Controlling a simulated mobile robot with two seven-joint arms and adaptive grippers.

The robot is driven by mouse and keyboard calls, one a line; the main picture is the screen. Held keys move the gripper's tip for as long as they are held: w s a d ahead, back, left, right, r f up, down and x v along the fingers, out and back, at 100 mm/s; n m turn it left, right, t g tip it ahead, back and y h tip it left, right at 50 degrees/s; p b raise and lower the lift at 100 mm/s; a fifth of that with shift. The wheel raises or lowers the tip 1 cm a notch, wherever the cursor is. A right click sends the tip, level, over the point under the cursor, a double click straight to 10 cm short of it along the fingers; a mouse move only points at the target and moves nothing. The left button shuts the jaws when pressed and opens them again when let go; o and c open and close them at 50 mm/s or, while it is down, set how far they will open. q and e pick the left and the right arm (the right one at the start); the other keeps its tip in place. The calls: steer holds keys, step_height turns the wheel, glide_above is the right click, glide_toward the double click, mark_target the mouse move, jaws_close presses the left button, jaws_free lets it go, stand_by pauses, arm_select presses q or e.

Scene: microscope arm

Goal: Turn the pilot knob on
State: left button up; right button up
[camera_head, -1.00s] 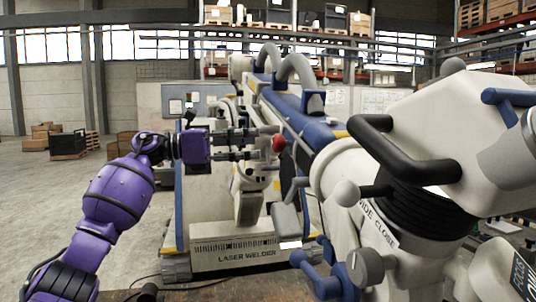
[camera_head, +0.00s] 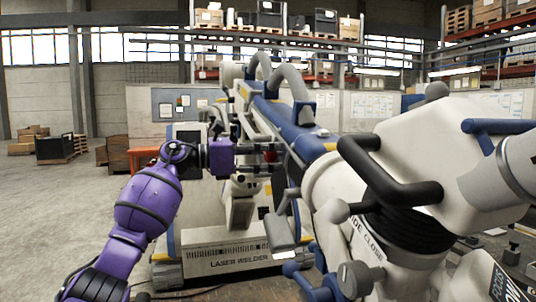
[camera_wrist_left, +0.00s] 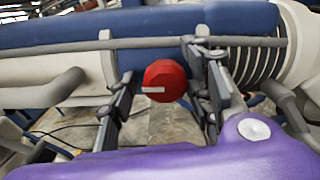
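A red knob (camera_wrist_left: 164,82) with a pale mark pointing left sits in front of a blue and grey tube in the left wrist view. It is probably the pilot knob. My left gripper (camera_wrist_left: 168,98) is open, with one dark finger on each side of the knob and gaps visible. In the head view my purple left arm comes in from the left, and the gripper (camera_head: 268,160) reaches right to the machine. The red knob (camera_head: 270,157) shows only partly there, between the fingers. My right gripper is not in view.
The white and blue laser welder (camera_head: 224,258) stands behind the left gripper. A large microscope head with a black handle (camera_head: 385,178) and a grey knob (camera_head: 354,279) fills the right foreground. Open floor (camera_head: 50,220) lies at the left.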

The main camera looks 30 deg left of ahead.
arm_select(q)
steer(key=c, duration=0.8)
steer(key=shift+r, duration=0.1)
steer(key=shift+c, duration=0.8)
steer(key=n, duration=0.1)
steer(key=n+p, duration=0.1)
steer(key=shift+s+r+n, duration=0.1)
steer(key=shift+r+n, duration=0.1)
steer(key=shift+n, duration=0.2)
steer(key=shift+n+p, duration=0.3)
steer(key=shift+p, duration=0.05)
steer(key=shift+f, duration=0.2)
steer(key=o, duration=0.8)
steer(key=shift+o, duration=1.3)
steer(key=shift+a, duration=0.1)
steer(key=shift+w+f, duration=0.15)
steer(key=shift+w, duration=0.1)
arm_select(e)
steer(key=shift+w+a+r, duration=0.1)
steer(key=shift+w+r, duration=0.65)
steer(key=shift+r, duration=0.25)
arm_select(q)
steer(key=shift+s, duration=0.1)
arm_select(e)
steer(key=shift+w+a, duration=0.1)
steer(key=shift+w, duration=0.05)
